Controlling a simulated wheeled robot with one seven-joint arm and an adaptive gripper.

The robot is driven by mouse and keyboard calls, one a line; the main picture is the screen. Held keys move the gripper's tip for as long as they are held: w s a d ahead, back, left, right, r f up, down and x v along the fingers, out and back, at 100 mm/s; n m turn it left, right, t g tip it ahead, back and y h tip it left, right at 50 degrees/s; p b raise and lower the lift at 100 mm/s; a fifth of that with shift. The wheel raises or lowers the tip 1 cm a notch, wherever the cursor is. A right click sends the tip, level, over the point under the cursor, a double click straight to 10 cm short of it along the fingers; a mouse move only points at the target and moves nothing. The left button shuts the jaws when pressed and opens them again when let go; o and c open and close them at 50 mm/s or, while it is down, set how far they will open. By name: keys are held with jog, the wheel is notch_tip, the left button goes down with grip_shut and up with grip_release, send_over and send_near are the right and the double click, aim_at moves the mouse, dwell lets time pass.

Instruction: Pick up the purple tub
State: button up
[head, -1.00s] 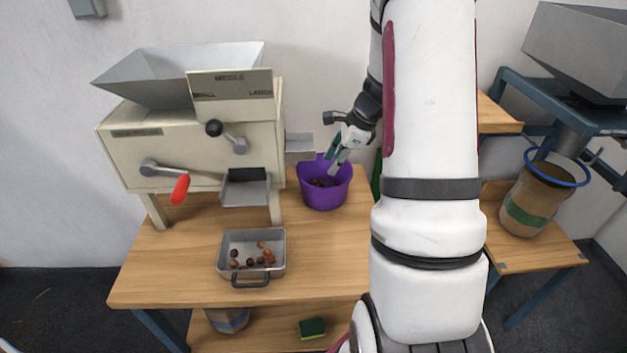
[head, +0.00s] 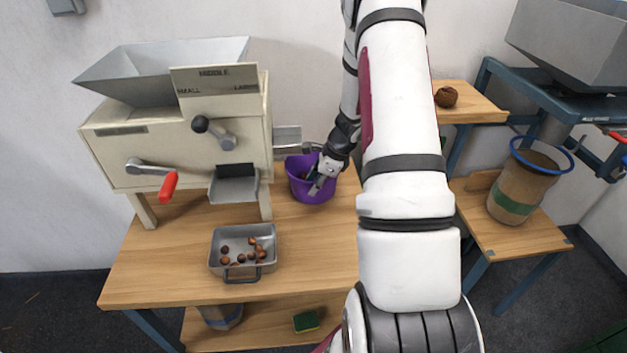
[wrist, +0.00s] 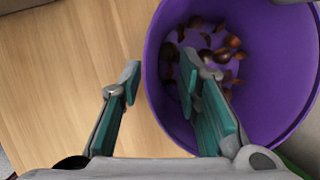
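The purple tub (head: 300,188) stands upright at the back of the wooden table, right of the sorting machine. It also shows in the wrist view (wrist: 278,60), with several brown chestnuts (wrist: 215,48) inside at the bottom. My gripper (head: 319,184) points down at the tub's right front side in the head view. In the wrist view my gripper (wrist: 160,82) is open, with one finger outside the tub and the other over its inside. The tub's rim lies between the two fingers, with gaps visible. The arm hides part of the tub's right side in the head view.
A beige sorting machine (head: 170,140) stands left of the tub, its side chute (head: 287,136) close behind the tub. A grey tray (head: 213,259) with several chestnuts sits in front. The table (head: 150,270) is clear around it. A bucket (head: 520,190) stands on a right-hand bench.

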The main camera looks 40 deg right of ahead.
aim_at(306, 197)
jog(key=shift+x, duration=1.55)
jog(key=shift+s, duration=0.1)
grip_shut()
